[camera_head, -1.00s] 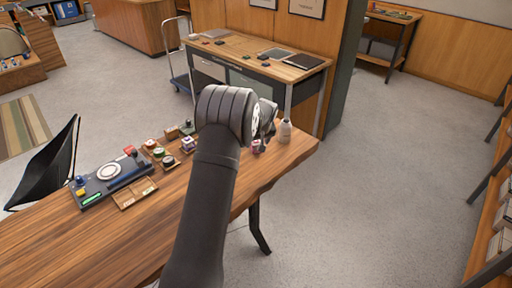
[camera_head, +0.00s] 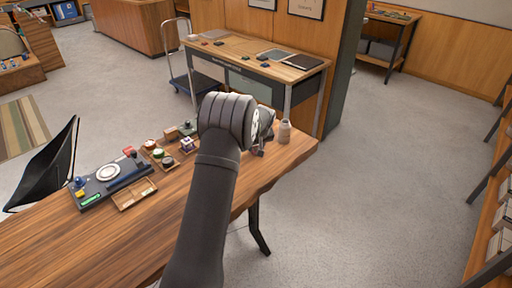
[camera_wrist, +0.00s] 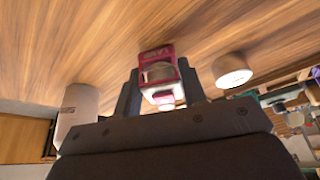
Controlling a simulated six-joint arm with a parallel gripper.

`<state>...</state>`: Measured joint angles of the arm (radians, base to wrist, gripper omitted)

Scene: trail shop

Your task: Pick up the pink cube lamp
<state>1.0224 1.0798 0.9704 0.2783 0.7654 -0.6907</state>
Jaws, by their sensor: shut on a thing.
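The pink cube lamp (camera_wrist: 155,56) shows in the wrist view, with a dark pink frame, a grey round middle and a pale, glowing lower part. My gripper (camera_wrist: 159,78) has a dark finger on each side of it and is shut on it. The wood tabletop fills the view behind the lamp; I cannot tell whether the lamp touches it. In the head view my gripper (camera_head: 262,142) is low over the table's right part, and my own arm mostly hides it and the lamp.
A pale bottle (camera_head: 284,132) stands close right of my gripper; it also shows in the wrist view (camera_wrist: 77,108). A white round object (camera_wrist: 232,69) is on the other side there. A purple-white cube (camera_head: 187,144), a wooden tray (camera_head: 134,194) and a dark board (camera_head: 90,191) are left.

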